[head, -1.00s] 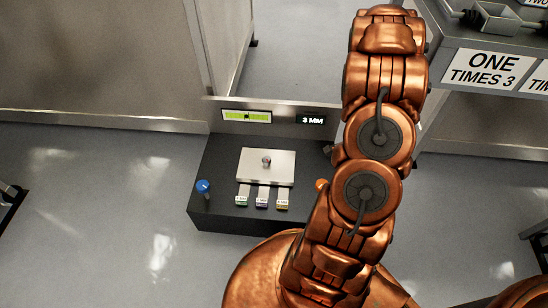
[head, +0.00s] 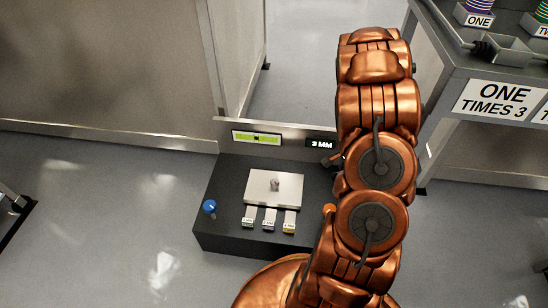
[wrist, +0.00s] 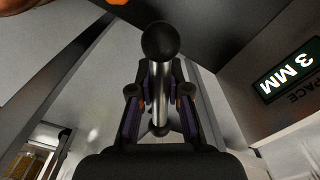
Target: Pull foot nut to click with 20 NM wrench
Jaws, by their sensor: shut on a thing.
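My gripper (wrist: 159,95) is shut on a metal rod with a black ball end (wrist: 163,42) in the wrist view. I take the rod to be part of the wrench; its working end does not show. In the head view my arm hides the gripper and most of what it holds. A small metal nut or stud (head: 275,184) stands on a silver plate (head: 288,195) on top of a black box (head: 222,228), left of my arm. I cannot tell whether the wrench touches a nut.
A blue knob (head: 209,206) and an orange knob (head: 329,210) flank the plate. Labelled tabs (head: 269,220) stick out in front. A yellow-green level display (head: 256,138) and a "3 MM" display (head: 321,144) stand behind.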

